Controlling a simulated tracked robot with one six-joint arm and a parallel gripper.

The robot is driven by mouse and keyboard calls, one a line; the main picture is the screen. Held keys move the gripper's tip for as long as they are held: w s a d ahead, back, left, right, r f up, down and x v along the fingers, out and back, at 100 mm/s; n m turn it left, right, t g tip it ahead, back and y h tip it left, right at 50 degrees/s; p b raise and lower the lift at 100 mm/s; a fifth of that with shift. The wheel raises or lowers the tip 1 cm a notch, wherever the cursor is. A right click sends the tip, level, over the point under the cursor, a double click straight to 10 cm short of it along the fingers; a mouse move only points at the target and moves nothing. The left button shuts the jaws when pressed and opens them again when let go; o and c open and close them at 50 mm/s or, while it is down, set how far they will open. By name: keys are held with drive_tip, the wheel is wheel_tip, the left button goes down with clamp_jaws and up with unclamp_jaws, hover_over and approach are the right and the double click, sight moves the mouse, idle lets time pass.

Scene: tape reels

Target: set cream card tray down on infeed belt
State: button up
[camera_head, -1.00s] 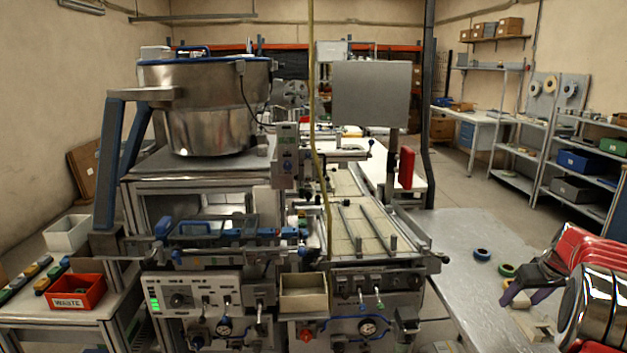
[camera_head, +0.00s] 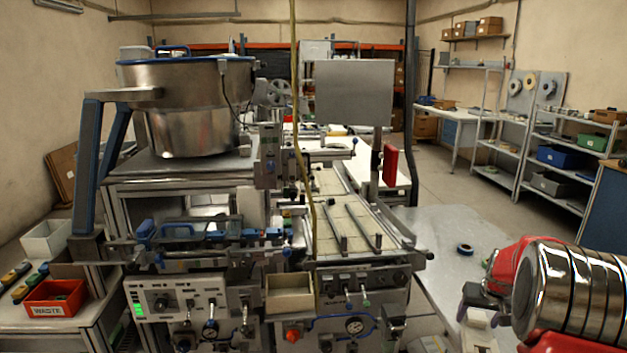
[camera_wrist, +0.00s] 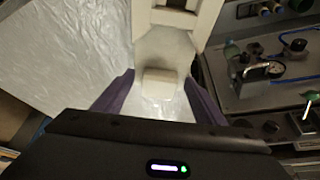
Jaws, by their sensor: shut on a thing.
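The cream card tray (camera_wrist: 178,18) extends away from my gripper in the wrist view, with a small cream block (camera_wrist: 160,83) between the purple fingers. My gripper (camera_wrist: 160,97) is shut on the tray. In the head view, my gripper (camera_head: 477,306) is at the lower right with a pale part of the tray (camera_head: 480,319) showing below it; most of the tray is hidden by my arm or out of frame. The infeed belt (camera_head: 342,203) is the beige belt with guide rails on the machine, left of and beyond my gripper. The tray is apart from it.
An open beige bin (camera_head: 289,297) sits at the machine's front. A grey screen (camera_head: 353,93) stands behind the belt.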

drive_tip(key=s+a+n+y, duration=0.1)
drive_tip(key=s+a+n, duration=0.1)
drive_tip(key=a, duration=1.6)
drive_tip(key=s+a+r+n, duration=0.1)
drive_tip(key=s+a+n, duration=0.1)
drive_tip(key=a, duration=1.6)
drive_tip(key=shift+s+a+n+y, duration=0.15)
drive_tip(key=shift+s+n+y, duration=0.15)
drive_tip(key=shift+n+y, duration=0.1)
drive_tip(key=shift+s+r, duration=0.1)
